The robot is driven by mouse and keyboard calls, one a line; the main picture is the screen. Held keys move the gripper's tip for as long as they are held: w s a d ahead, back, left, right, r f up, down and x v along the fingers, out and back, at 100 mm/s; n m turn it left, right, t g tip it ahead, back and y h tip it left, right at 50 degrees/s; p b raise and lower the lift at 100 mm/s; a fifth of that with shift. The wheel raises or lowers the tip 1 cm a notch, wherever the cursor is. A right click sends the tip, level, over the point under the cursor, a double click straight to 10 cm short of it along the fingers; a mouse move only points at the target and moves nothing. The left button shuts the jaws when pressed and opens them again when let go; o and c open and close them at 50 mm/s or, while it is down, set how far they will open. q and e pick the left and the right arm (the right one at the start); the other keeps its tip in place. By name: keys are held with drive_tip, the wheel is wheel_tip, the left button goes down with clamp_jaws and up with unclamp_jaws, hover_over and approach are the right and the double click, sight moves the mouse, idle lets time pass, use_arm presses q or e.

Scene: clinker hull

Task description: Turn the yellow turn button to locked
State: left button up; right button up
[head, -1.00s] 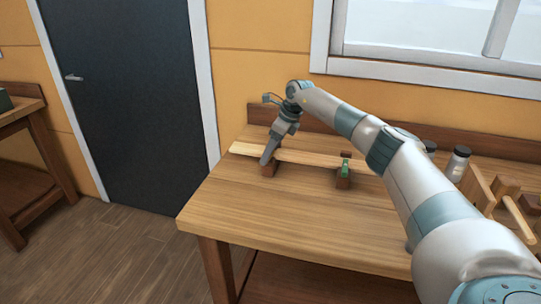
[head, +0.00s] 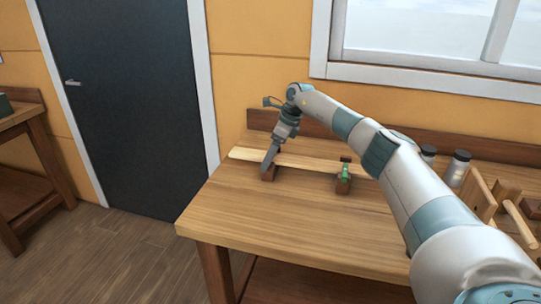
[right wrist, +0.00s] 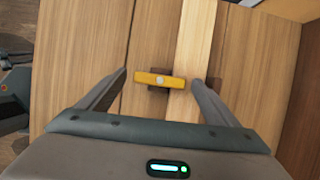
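The yellow turn button (right wrist: 160,80) is a short bar with a pale round pin at its middle, on a dark wooden block (right wrist: 158,93). My right gripper (right wrist: 160,76) is open, with one finger beyond each end of the button and gaps showing. In the head view my right gripper (head: 267,164) points down at the left block (head: 268,174) and hides the yellow button. The pale plank (head: 310,162) lies along the bench. My left gripper is out of view.
A green turn button (head: 345,172) sits on another block (head: 343,185) to the right along the plank. Jars (head: 457,167) and wooden pieces (head: 480,195) stand at the bench's right. The bench front (head: 270,220) is clear.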

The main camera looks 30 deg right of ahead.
drive_tip(key=shift+v, duration=0.8)
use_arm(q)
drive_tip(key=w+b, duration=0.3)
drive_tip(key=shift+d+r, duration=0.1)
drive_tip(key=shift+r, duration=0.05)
use_arm(e)
drive_tip(key=v, duration=1.5)
drive_tip(key=shift+r, duration=0.4)
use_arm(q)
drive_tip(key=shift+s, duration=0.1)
use_arm(e)
drive_tip(key=shift+s+d+f, duration=0.1)
drive_tip(key=shift+s, duration=0.05)
